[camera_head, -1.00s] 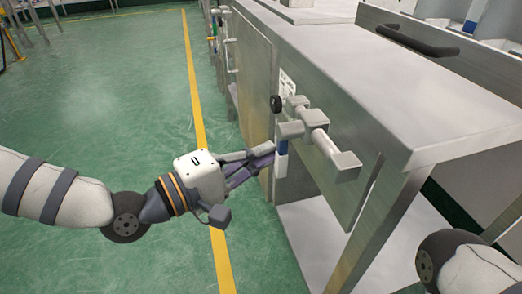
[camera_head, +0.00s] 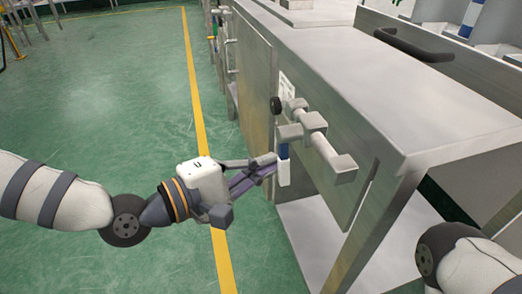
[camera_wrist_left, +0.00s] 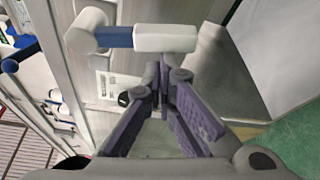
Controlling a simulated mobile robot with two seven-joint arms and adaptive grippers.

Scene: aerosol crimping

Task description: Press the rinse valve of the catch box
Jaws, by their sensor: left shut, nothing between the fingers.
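A white pipe fitting (camera_head: 315,135) with square blocks is mounted on the side of the steel cabinet (camera_head: 400,90). Which part is the rinse valve is not labelled legibly. My left gripper (camera_head: 272,166) is shut and empty, its purple fingers pointing right at the nozzle's side. They look close to it; whether they touch, I cannot tell. In the left wrist view, the white nozzle (camera_wrist_left: 166,38) and its blue band lie just above the fingertips (camera_wrist_left: 163,68). My right gripper is not in view.
A black knob (camera_head: 276,105) and a white label (camera_head: 287,88) are on the cabinet side. A dark handle (camera_head: 414,46) is at the upper right.

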